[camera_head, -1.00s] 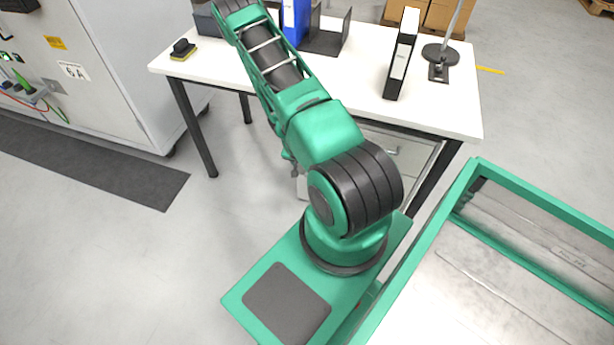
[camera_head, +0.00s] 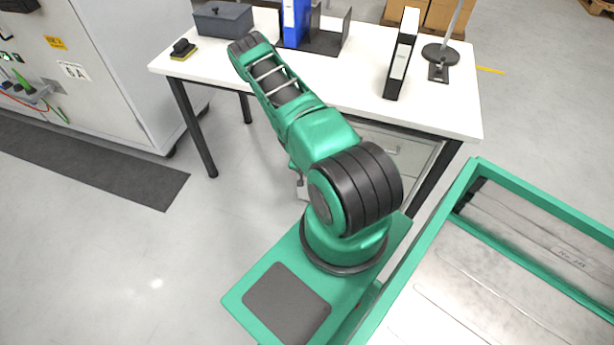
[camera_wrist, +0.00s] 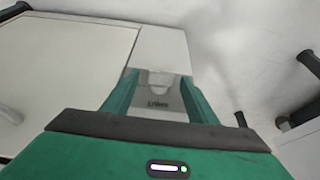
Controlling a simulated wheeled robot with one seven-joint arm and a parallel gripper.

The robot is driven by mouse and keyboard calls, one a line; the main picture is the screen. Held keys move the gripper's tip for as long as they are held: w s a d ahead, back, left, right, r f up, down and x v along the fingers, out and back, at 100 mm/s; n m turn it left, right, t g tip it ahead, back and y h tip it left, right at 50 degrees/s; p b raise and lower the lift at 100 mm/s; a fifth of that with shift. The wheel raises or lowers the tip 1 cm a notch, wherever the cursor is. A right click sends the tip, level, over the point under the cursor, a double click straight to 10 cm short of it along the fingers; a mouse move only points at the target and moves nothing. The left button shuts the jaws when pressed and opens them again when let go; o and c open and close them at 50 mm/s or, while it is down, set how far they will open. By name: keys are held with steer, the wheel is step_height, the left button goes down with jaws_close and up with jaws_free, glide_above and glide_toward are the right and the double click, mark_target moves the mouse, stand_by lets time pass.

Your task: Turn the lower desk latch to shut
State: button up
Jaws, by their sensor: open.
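In the wrist view, my gripper (camera_wrist: 158,76) is open, with its two green fingers pointing at a pale grey panel (camera_wrist: 160,45). A small pale fitting (camera_wrist: 160,83), apparently the lower latch, shows between the fingers, with small dark lettering (camera_wrist: 158,104) beneath it. I cannot tell which way the latch is turned, or whether a finger touches it. In the head view, the desk's drawer unit (camera_head: 405,150) stands under the white desk (camera_head: 350,95). My arm hides most of its left part, the latch and my gripper there.
A cream front (camera_wrist: 70,60) with a rounded pale handle (camera_wrist: 10,113) lies left of the fingers. Black desk legs (camera_head: 193,125) flank the space under the desk. A dark grey box (camera_head: 223,19), a blue binder (camera_head: 296,22) and a black binder (camera_head: 402,55) stand on top.

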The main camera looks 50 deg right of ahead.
steer(key=c, duration=1.1)
steer(key=shift+o, duration=0.2)
steer(key=shift+a+f, duration=0.1)
steer(key=shift+a, duration=0.2)
steer(key=shift+w+d, duration=0.1)
steer(key=shift+d, duration=0.15)
steer(key=g+h, duration=0.1)
steer(key=w+n+g, duration=0.1)
steer(key=g, duration=0.1)
steer(key=shift+h, duration=0.4)
steer(key=g, duration=0.1)
steer(key=g+h, duration=0.1)
steer(key=g, duration=0.1)
steer(key=shift+w+a+f+n, duration=0.15)
steer(key=shift+w+f+n, duration=0.15)
steer(key=shift+w+f, duration=0.1)
steer(key=shift+w+a+f+n+g+h, duration=0.15)
steer(key=shift+g+h, duration=0.25)
steer(key=shift+g, duration=0.2)
steer(key=shift+w+d+f+n+g+h, duration=0.1)
steer(key=shift+n+g+h, duration=0.1)
steer(key=shift+g+h, duration=0.3)
steer(key=shift+w+a+f+n+g+h, duration=0.15)
steer(key=shift+g+h, duration=0.15)
steer(key=shift+g, duration=0.4)
